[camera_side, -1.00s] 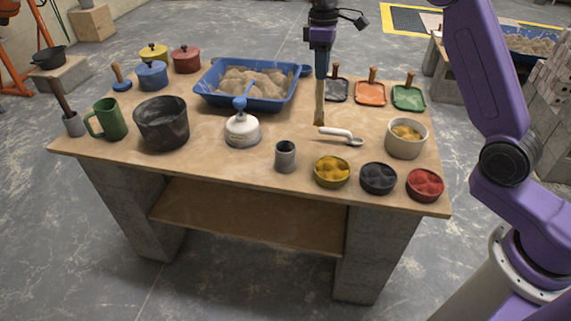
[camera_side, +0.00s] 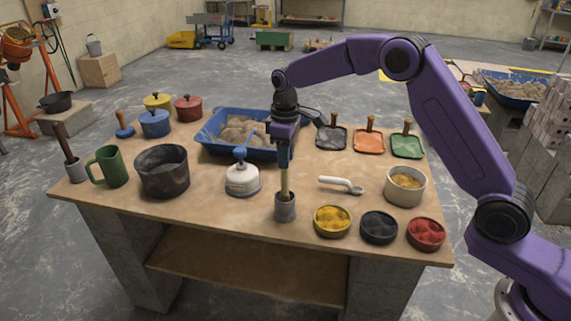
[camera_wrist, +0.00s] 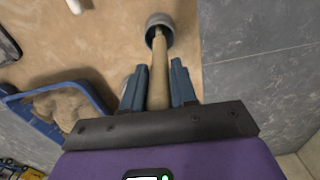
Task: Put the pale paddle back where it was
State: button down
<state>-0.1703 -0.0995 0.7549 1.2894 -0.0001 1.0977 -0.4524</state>
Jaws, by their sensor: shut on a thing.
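My gripper (camera_side: 284,158) is shut on the pale paddle (camera_side: 284,182), near the front middle of the table. The paddle hangs about upright from the fingers. Its lower end shows in the mouth of the small grey cup (camera_side: 285,208) and is hidden by the cup's wall; how deep it reaches I cannot tell. In the wrist view the pale paddle (camera_wrist: 158,75) runs out between the blue fingers (camera_wrist: 160,82) to the grey cup (camera_wrist: 161,23), its tip inside the rim. The cup stands upright.
A white kettle-like pot (camera_side: 242,179) stands left of the cup. A white-handled scoop (camera_side: 341,184) lies to the right, with a yellow bowl (camera_side: 332,222) in front. A blue sand tray (camera_side: 222,150) is behind. A dark-handled tool (camera_side: 62,142) stands in another cup at far left.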

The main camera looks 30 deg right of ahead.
jog(key=shift+f, duration=1.35)
jog(key=c, duration=0.9)
grip_release()
notch_tip(320, 180, up, 12)
jog(key=shift+f, duration=0.1)
jog(key=shift+r, duration=0.25)
